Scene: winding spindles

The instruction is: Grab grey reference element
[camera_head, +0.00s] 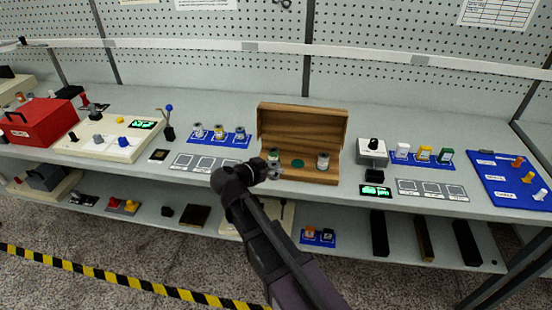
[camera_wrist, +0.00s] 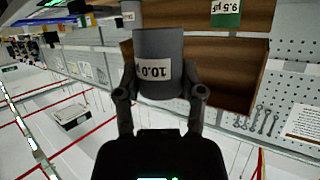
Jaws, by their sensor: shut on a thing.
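My gripper (camera_wrist: 160,95) is shut on a grey cylinder (camera_wrist: 158,50), the grey reference element, with a white label reading 10.0. The label appears upside down in the wrist view. In the head view my gripper (camera_head: 270,172) is at the front left edge of an open wooden box (camera_head: 325,124), and the held element is small and hard to make out. In the box stand a green-marked element (camera_head: 274,154) at left and a pale grey element (camera_head: 323,160) at right. A green round spot (camera_head: 297,163) lies between them. The green label in the wrist view (camera_wrist: 226,12) reads 9.5 µF.
A blue rack (camera_head: 219,141) with several elements stands left of the box, with marked squares (camera_head: 205,163) in front. Right of the box are a grey device (camera_head: 371,151), a green display (camera_head: 375,190) and a blue rack with coloured elements (camera_head: 424,160). A lower shelf runs below.

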